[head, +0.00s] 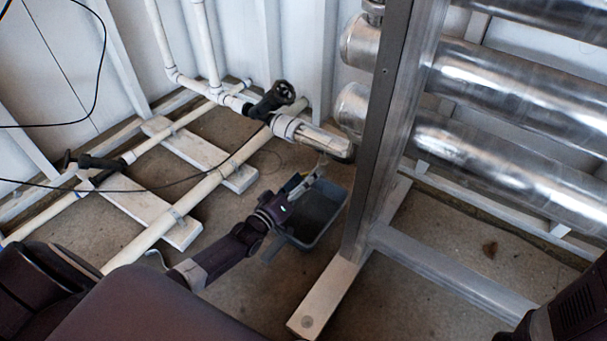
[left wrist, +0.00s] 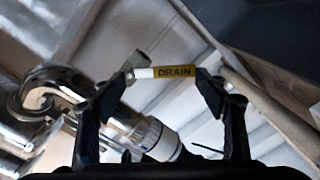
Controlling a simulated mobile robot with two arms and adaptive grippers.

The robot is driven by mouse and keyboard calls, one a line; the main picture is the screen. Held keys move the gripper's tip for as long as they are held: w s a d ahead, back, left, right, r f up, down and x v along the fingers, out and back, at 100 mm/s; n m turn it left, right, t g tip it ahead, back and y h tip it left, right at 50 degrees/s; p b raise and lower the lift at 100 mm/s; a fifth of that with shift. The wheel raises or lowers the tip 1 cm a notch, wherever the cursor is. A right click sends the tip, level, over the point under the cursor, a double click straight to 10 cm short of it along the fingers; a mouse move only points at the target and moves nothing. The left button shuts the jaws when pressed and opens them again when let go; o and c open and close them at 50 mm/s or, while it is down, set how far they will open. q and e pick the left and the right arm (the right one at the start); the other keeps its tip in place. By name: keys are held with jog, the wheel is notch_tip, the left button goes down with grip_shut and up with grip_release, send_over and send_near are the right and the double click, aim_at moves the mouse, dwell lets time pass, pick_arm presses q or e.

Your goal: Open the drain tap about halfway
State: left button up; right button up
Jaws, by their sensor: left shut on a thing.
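The drain tap's yellow lever (left wrist: 176,71) carries the word DRAIN in the left wrist view. The lever lies across the space between my left gripper's fingers (left wrist: 160,82), with one finger at each end of it. My left gripper is shut on this lever. In the head view my left gripper (head: 307,181) reaches in below the steel pipe elbow (head: 338,148), over a grey bin. The tap is small and mostly hidden there, so its exact angle is hard to tell. My right gripper is out of view.
The grey bin (head: 325,212) stands on the floor under the tap. A steel frame post (head: 378,130) rises close to the right of my left gripper. White pipes (head: 205,187) and a black-handled valve (head: 273,99) lie to the left. Large steel cylinders (head: 520,90) are at right.

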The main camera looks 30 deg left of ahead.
pick_arm(q)
jog(key=shift+f+n, duration=0.1)
jog(key=shift+n, duration=0.3)
jog(key=o, duration=1.7)
jog(key=s+a, duration=0.1)
jog(key=s, duration=1.1)
jog(key=shift+a, duration=0.3)
